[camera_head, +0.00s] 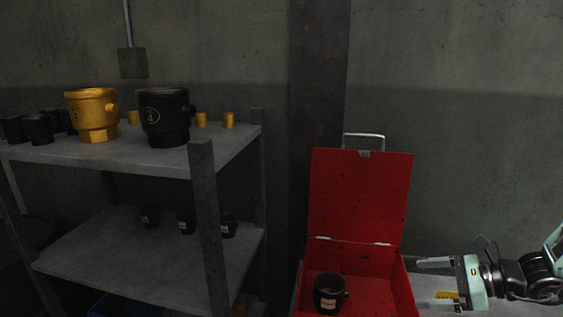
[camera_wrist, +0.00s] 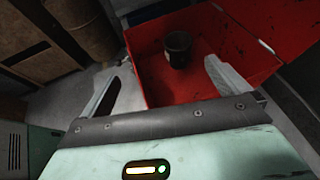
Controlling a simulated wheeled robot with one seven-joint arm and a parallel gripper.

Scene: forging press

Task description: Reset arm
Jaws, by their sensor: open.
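My gripper (camera_head: 436,283) is at the lower right of the head view, to the right of the red toolbox and pointing left at it. Its two fingers are apart with nothing between them; they also show in the wrist view (camera_wrist: 160,82). The red toolbox (camera_head: 361,200) stands with its lid raised and a metal handle on top. A small black cup-shaped part with a pale label (camera_head: 328,292) stands upright inside the box, apart from my gripper. It also shows in the wrist view (camera_wrist: 178,50).
A grey metal shelf (camera_head: 160,265) stands at the left. Its top bears a large gold part (camera_head: 92,112), a large black part (camera_head: 165,112) and several smaller ones. Small black labelled parts stand on the lower level. A dark pillar (camera_head: 318,90) rises behind the box.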

